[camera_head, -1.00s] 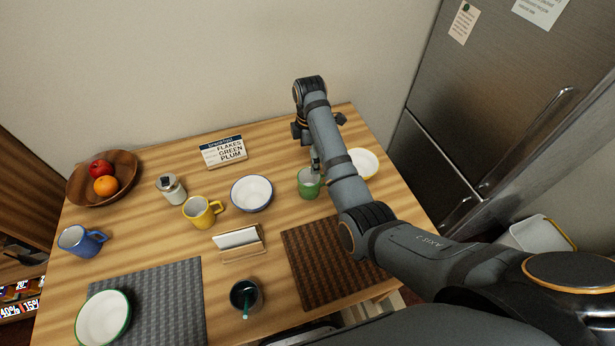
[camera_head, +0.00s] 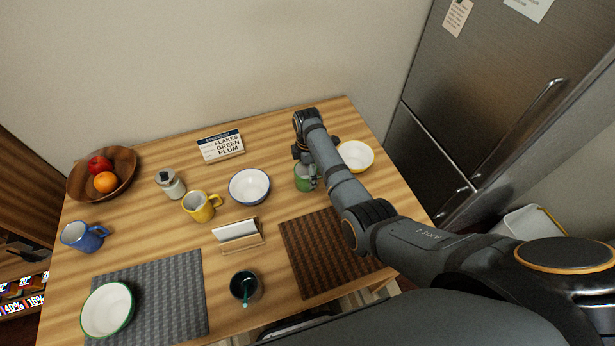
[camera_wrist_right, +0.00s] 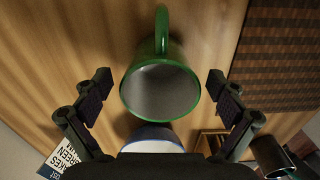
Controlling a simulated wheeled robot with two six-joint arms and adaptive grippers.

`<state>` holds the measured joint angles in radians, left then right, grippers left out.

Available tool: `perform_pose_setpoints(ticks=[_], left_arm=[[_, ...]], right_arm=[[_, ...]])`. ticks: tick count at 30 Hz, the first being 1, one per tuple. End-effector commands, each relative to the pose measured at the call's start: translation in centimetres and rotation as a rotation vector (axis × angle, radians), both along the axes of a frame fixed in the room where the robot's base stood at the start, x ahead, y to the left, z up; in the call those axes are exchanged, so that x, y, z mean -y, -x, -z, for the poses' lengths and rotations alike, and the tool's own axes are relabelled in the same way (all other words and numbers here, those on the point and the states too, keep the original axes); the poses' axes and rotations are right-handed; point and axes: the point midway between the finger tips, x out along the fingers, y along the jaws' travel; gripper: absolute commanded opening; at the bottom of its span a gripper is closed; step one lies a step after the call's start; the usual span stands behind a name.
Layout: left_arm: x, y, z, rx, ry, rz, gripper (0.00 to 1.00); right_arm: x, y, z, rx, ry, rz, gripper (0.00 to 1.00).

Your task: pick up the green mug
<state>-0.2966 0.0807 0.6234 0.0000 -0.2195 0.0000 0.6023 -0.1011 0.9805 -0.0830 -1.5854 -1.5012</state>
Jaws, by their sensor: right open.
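The green mug (camera_head: 303,181) stands on the wooden table under my right forearm, which partly covers it in the head view. In the right wrist view the green mug (camera_wrist_right: 160,88) shows its grey inside, with its handle pointing to the top of the picture. My right gripper (camera_wrist_right: 160,84) is open, one finger on each side of the mug with a gap on both sides. In the head view the fingers are mostly hidden behind the arm, just above the mug. My left gripper is not in view.
A white bowl with a blue rim (camera_head: 249,186) stands close left of the mug, and a yellow-rimmed bowl (camera_head: 356,156) right of the arm. A brown mat (camera_head: 318,258), napkin holder (camera_head: 238,236), yellow mug (camera_head: 198,207) and menu sign (camera_head: 221,146) are nearby.

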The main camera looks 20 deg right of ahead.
Motion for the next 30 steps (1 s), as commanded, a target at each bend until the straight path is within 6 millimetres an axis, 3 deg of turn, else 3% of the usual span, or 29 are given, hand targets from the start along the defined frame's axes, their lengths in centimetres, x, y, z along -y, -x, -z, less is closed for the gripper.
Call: perform_pose_setpoints(ticks=[5,20,30], left_arm=[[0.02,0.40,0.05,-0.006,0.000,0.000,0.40],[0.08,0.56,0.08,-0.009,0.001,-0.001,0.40],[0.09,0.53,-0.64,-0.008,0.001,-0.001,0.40]], right_arm=[[0.00,-0.02,-0.01,0.001,0.000,0.000,0.95],[-0.02,-0.01,-0.03,0.000,0.000,0.000,0.27],[-0.05,-0.08,-0.80,0.002,0.000,0.001,0.26]])
